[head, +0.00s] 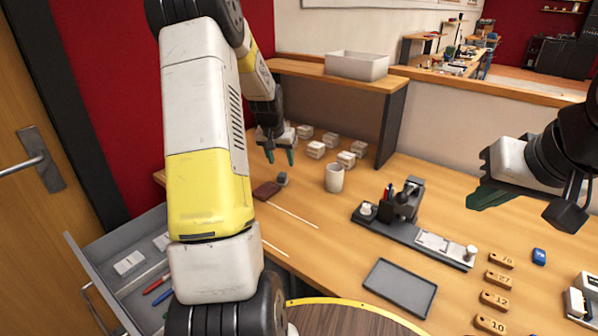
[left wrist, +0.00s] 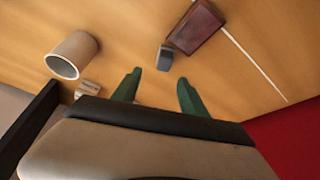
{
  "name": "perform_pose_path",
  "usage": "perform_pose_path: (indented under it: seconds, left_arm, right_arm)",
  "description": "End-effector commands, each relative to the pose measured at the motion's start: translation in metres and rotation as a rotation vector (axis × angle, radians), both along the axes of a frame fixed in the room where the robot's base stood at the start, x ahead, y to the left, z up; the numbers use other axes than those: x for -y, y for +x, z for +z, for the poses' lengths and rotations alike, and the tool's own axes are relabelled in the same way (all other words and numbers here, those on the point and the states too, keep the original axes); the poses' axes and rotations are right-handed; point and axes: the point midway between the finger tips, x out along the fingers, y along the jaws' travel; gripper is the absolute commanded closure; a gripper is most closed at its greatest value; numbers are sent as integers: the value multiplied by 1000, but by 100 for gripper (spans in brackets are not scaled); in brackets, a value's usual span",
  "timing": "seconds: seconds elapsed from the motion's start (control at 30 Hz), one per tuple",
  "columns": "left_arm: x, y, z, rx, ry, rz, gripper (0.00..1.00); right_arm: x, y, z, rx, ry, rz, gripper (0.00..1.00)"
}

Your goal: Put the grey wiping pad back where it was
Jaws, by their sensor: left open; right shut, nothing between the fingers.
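The small grey wiping pad (head: 283,179) lies on the wooden table, just beside a dark red flat block (head: 266,190). In the left wrist view the grey pad (left wrist: 165,58) lies beyond the fingertips, close to the corner of the dark red block (left wrist: 196,27). My left gripper (head: 281,156) is open and empty, above and behind the pad in the head view. Its green fingers (left wrist: 160,78) are spread, with the pad ahead of the gap between them. My right gripper (head: 478,199) is shut and empty, raised over the right side of the table.
A beige cup (head: 334,178) stands right of the pad. Several white stacked blocks (head: 316,149) sit behind. A black marker machine (head: 403,200), a dark tray (head: 400,287) and numbered wooden tags (head: 495,299) are to the right. An open grey drawer (head: 90,259) is at left.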

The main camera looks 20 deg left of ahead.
Motion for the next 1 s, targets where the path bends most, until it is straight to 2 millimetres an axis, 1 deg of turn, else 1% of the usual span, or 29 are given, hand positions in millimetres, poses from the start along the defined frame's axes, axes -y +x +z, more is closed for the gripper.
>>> perform_pose_path:
  seconds: [0.37, 0.5, 0.63, 0.73, 0.93, 0.97, 1.0]
  left_arm:
    - [-6, 13, -39, -4, -1, 2, 49]
    - [-10, 16, -61, -5, -1, 2, 49]
    - [-9, 22, -76, -3, 0, 0, 49]
    - [-10, 25, -80, -2, 0, 0, 49]
    - [-10, 25, -80, -1, 0, 1, 49]
    - [-10, 25, -80, -1, 1, 0, 53]
    - [-10, 25, -80, -1, 0, 1, 61]
  right_arm:
    - [0, 0, 0, 0, 0, 0, 100]
    - [0, 0, 0, 0, 0, 0, 100]
    - [0, 0, 0, 0, 0, 0, 100]
    - [0, 0, 0, 0, 0, 0, 100]
    - [0, 0, 0, 0, 0, 0, 100]
    - [0, 0, 0, 0, 0, 0, 100]
    - [0, 0, 0, 0, 0, 0, 100]
